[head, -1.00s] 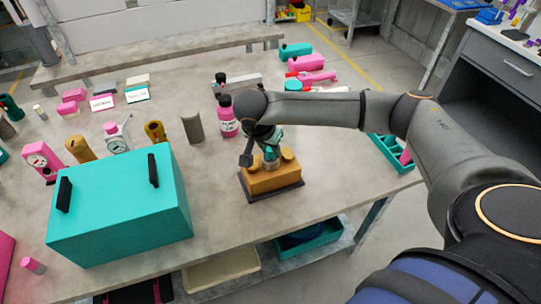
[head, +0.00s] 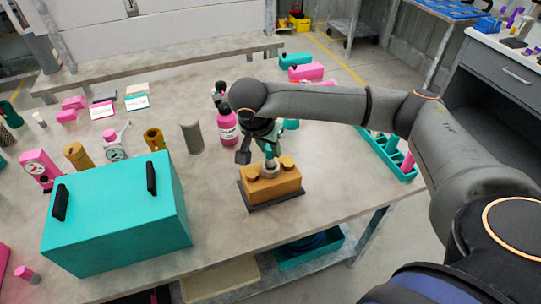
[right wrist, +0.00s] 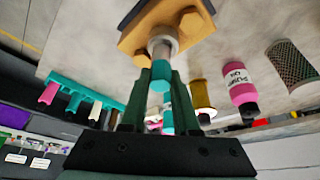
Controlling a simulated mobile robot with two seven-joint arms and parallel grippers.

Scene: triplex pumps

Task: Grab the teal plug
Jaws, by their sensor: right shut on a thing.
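My right gripper (head: 267,148) points down over an ochre pump block (head: 276,185) that stands on a dark base plate on the table. It is shut on the teal plug (right wrist: 160,72), which shows between the dark fingers in the right wrist view (right wrist: 161,84). A pale grey cylinder (right wrist: 163,46) lies in line between the plug and the block; in the head view it stands upright at the block's middle (head: 270,170). I cannot tell whether the plug is clear of it. The wrist partly hides the plug in the head view. My left gripper is not in view.
A large teal box (head: 118,215) with black handles stands at left. A pink bottle (head: 228,126) and a grey cylinder (head: 191,137) stand behind the block. A teal compartment tray (head: 402,172) lies at right. Bare table lies in front of the block.

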